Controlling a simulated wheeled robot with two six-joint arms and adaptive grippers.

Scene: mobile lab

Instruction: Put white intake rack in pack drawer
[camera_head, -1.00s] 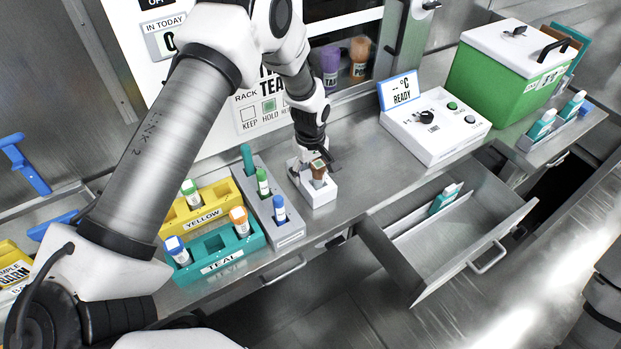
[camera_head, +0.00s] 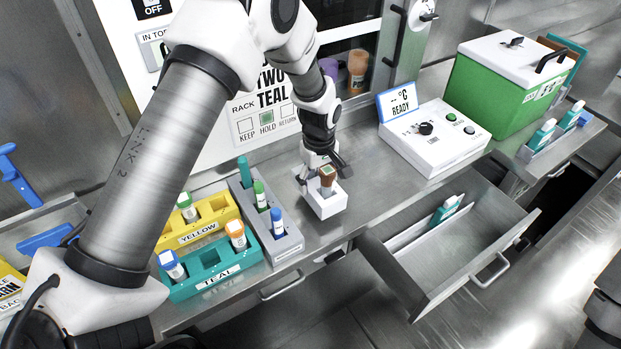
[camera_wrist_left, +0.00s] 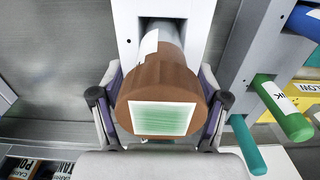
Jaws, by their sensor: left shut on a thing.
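The white intake rack (camera_head: 324,207) is over the counter, left of the open drawer, and seems slightly raised. It holds one brown-capped tube (camera_head: 327,176). My left gripper (camera_head: 324,174) is shut across the rack, a finger on each side, with the brown cap between them. In the left wrist view the cap (camera_wrist_left: 165,117) hides part of the grip, and the rack (camera_wrist_left: 125,25) shows behind it. The drawer (camera_head: 424,293), seemingly the pack drawer, stands pulled out. A divider splits it, and a teal-and-white tube (camera_head: 446,209) lies inside; its wider compartment looks empty. My right gripper is out of view.
Grey (camera_head: 285,246), yellow (camera_head: 184,238) and teal (camera_head: 240,268) tube racks stand left of the white rack. A white control box (camera_head: 432,148) and a green cooler (camera_head: 490,95) stand behind the drawer. Counter between rack and drawer is clear.

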